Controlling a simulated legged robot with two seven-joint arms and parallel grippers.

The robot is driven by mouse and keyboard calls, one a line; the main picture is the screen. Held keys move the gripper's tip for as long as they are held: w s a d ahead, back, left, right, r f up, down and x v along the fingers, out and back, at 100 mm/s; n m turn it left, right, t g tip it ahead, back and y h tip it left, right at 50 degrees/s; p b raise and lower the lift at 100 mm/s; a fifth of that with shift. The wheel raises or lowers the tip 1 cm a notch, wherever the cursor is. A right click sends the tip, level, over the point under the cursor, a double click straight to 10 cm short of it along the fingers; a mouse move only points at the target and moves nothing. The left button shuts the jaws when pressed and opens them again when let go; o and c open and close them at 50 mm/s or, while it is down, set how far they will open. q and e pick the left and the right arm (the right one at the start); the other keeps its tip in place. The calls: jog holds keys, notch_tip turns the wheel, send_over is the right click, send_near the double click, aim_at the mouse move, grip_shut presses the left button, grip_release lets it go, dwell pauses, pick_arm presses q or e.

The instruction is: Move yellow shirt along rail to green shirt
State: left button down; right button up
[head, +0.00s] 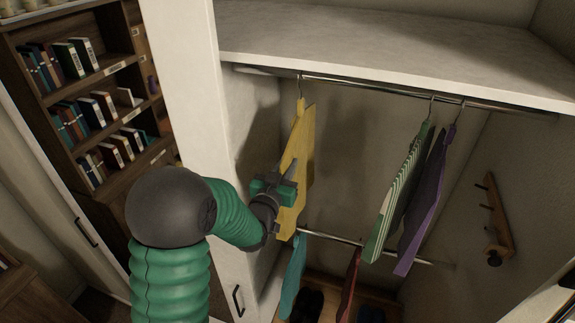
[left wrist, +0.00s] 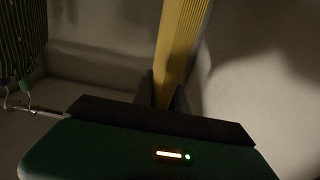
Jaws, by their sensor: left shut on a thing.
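The yellow shirt (head: 301,140) hangs from a hook on the upper rail (head: 370,87), near its left end. My left gripper (head: 287,172) is at the shirt's left edge and shut on it. In the left wrist view the yellow shirt (left wrist: 182,45) runs down between the fingers (left wrist: 160,92). The green shirt (head: 398,195), striped green and white, hangs on the same rail to the right, with a wide gap between the two. A dark striped garment shows at the left of the left wrist view (left wrist: 22,42). My right gripper is not in view.
A purple garment (head: 427,200) hangs just right of the green shirt. A lower rail (head: 345,240) holds a teal garment (head: 293,272) and a dark red one (head: 349,284). A wooden peg rack (head: 498,220) is on the right wall. The white side panel (head: 190,80) stands left of the shirt.

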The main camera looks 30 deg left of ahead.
pick_arm(q)
jog(key=shift+w+d+r+b, duration=0.1)
jog(key=shift+w+d+b, duration=0.75)
jog(key=shift+d, duration=3.65)
jog(key=shift+w+d+f+b, duration=0.15)
jog(key=shift+w+d, duration=1.15)
jog(key=shift+d, duration=3.25)
jog(key=shift+w+d+r+b, duration=0.15)
jog(key=shift+w+d+b, duration=0.7)
jog(key=shift+d, duration=3.65)
jog(key=shift+w, duration=0.25)
jog(key=c, duration=1.3)
grip_release()
jog(key=shift+o, duration=0.2)
